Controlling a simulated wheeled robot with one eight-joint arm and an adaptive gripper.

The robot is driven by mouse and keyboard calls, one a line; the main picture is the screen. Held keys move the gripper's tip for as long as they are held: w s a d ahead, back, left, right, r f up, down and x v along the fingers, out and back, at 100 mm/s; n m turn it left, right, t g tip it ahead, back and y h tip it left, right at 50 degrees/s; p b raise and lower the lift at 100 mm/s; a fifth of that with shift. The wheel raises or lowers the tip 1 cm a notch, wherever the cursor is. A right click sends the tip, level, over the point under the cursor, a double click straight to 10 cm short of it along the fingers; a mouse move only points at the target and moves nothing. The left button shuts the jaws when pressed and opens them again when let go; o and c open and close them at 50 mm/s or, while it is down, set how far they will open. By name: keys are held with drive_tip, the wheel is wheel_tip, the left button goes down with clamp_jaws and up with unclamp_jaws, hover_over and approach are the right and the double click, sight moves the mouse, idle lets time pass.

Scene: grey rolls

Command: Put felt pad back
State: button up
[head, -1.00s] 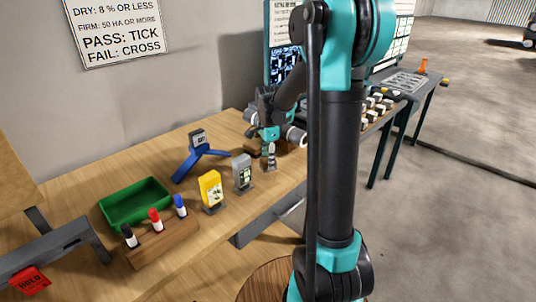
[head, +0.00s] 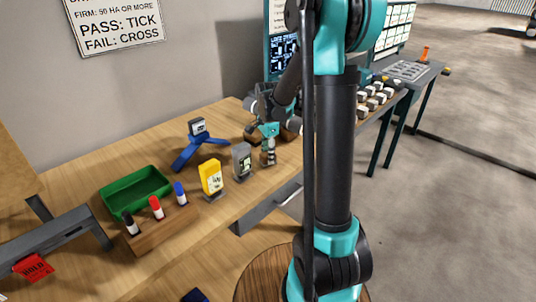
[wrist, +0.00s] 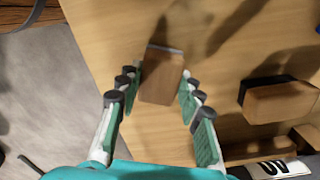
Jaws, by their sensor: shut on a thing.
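My gripper (wrist: 160,82) is shut on a brown block (wrist: 162,78) with a pale grey strip along its far edge. The block looks like the felt pad, but its underside is hidden. One finger lies along each side of it, over the wooden bench top. In the head view my gripper (head: 268,154) points down at the bench (head: 130,165), just right of a grey handheld meter (head: 242,161). The block is too small to make out there. Whether it touches the bench, I cannot tell.
A second brown block with a dark side (wrist: 280,100) stands to the right in the wrist view. A yellow meter (head: 211,178), a blue stand (head: 197,147), a green tray (head: 135,190) and a marker rack (head: 160,226) are on the bench. Its edge borders grey floor (wrist: 45,95).

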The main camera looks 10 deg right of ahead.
drive_tip(key=shift+f, duration=0.3)
drive_tip(key=o, duration=1.1)
wheel_tip(320, 180, up, 12)
